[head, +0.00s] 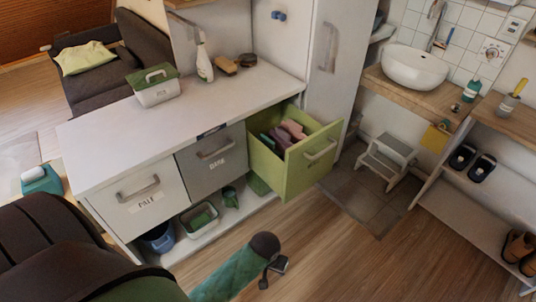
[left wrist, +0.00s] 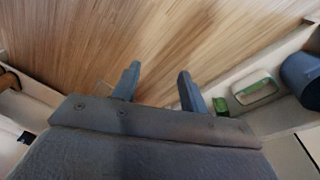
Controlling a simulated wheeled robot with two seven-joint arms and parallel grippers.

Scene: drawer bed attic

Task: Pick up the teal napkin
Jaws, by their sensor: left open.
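The pulled-out green drawer (head: 312,168) holds several folded cloths. Pink-mauve cloths (head: 293,129) lie toward its back right. A small teal-green cloth (head: 268,143), possibly the teal napkin, shows at its left side, with darker cloths beside it; most of it is hidden. My left gripper (head: 274,268) is low over the wood floor in front of the cabinet, apart from the drawer. In the left wrist view, its two fingers (left wrist: 158,78) are spread and empty over bare floor. My right gripper is not in view.
The white counter (head: 205,110) carries a green-lidded box (head: 155,88), a spray bottle (head: 203,62) and brushes. Below the drawers, a shelf holds a blue bin (head: 158,238) and a tray (head: 200,219). A step stool (head: 386,160) stands right of the open drawer. The floor in front is clear.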

